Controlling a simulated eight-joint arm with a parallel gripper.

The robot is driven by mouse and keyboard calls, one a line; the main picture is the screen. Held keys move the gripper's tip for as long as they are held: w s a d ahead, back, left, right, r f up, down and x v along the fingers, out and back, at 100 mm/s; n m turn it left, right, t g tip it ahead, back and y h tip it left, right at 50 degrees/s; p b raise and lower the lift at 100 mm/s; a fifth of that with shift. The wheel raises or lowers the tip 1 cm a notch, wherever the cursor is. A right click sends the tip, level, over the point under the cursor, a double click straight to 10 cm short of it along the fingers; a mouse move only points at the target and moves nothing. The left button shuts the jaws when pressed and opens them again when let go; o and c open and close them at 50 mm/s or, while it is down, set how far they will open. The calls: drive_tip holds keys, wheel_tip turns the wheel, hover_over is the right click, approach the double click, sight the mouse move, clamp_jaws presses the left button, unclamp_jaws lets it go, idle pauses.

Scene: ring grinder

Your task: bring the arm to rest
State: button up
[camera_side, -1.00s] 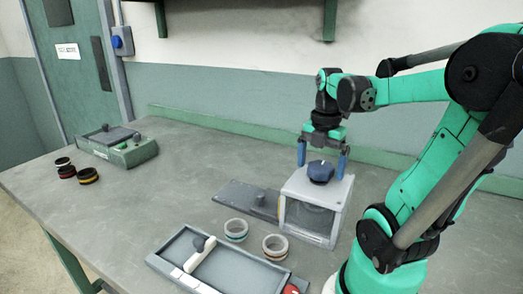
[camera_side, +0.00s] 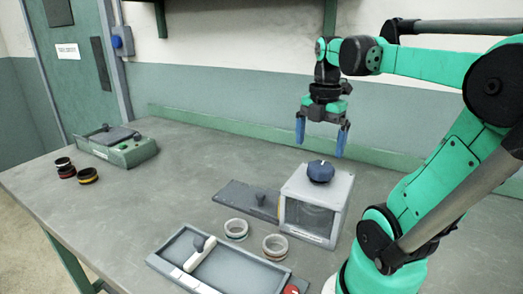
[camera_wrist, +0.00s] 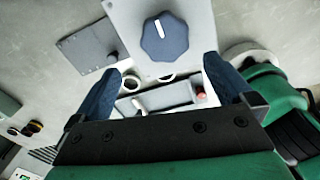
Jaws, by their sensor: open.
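My gripper (camera_side: 322,138) is open and empty, with two blue fingers pointing down. It hangs in the air above the grey box (camera_side: 310,205) with the dark blue knob (camera_side: 320,171) on top, clear of the knob. In the wrist view my gripper (camera_wrist: 165,85) has its fingers spread apart, and the knob (camera_wrist: 165,38) with a white mark lies beyond them, with nothing between the fingers.
A grey tray (camera_side: 165,262) with a white slider and a red button stands in front. Two pale rings (camera_side: 236,229) lie beside it. A flat plate (camera_side: 235,195) lies left of the box. Dark rings (camera_side: 87,175) and a green unit (camera_side: 120,152) are far left.

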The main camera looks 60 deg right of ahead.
drive_tip(key=w+a+f+m+t, duration=0.2)
drive_tip(key=w+a+m, duration=0.3)
drive_tip(key=a+m, duration=0.3)
drive_tip(key=w+a+f+m+t, duration=0.3)
drive_tip(key=w+a+m+t, duration=0.2)
drive_tip(key=a+m, duration=0.2)
drive_tip(key=a, duration=0.2)
drive_tip(key=shift+w+a+f+m, duration=0.2)
drive_tip(key=shift+w+a+m, duration=0.05)
drive_tip(key=shift+a+m, duration=0.15)
